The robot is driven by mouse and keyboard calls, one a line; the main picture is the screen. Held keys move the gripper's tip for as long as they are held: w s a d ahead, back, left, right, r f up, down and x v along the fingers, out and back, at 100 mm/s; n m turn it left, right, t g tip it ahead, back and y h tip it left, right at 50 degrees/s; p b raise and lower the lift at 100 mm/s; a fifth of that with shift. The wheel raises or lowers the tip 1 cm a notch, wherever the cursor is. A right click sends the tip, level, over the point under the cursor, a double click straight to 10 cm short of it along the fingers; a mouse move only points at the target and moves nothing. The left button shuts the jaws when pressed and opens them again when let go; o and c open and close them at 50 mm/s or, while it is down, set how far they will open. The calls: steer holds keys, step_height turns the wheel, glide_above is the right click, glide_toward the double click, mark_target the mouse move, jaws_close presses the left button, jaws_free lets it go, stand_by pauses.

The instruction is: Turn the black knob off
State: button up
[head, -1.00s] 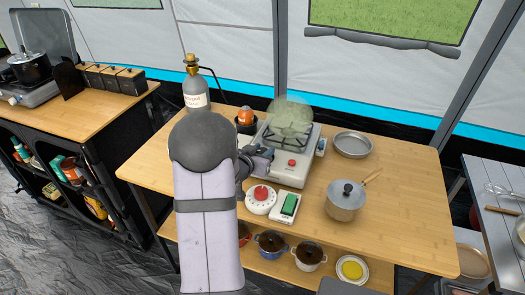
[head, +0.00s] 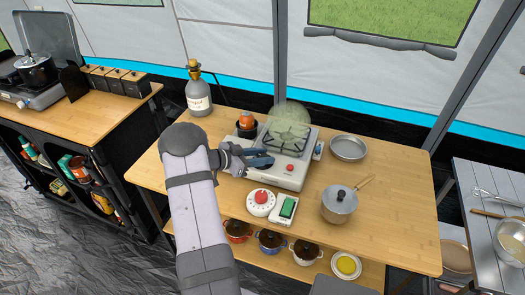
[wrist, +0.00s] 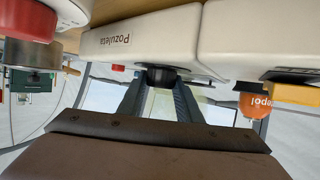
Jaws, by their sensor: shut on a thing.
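The black knob (wrist: 161,77) sits on the front side of a white appliance in the wrist view, which looks tilted over. My gripper (wrist: 160,84) has one finger on each side of the knob and is shut on it. In the head view my gripper (head: 262,161) is at the left front of the white stove (head: 270,178). The knob is hidden there by my gripper. The stove has a black grate (head: 287,138) on top and a red button (head: 290,168).
A white dial with a red knob (head: 261,196) and a box with a green switch (head: 287,207) lie in front of the stove. A lidded pot (head: 339,205) and a pan (head: 349,148) stand to the right. A gas bottle (head: 199,97) stands behind left. The table's right end is clear.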

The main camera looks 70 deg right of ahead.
steer(key=m+g+y+b, duration=0.2)
steer(key=m+g, duration=0.1)
steer(key=shift+f+y, duration=0.2)
steer(key=shift+y, duration=0.2)
steer(key=shift+m+g+y+b, duration=0.3)
steer(key=shift+m+y+b, duration=0.3)
steer(key=shift+m+b, duration=0.25)
steer(key=shift+r+m+g+y+b, duration=0.3)
steer(key=shift+m+y+b, duration=0.2)
steer(key=shift+b, duration=0.1)
steer(key=o, duration=1)
steer(key=shift+w+a, duration=0.15)
steer(key=shift+w, duration=0.3)
steer(key=shift+b+v, duration=0.95)
steer(key=shift+v, duration=2.25)
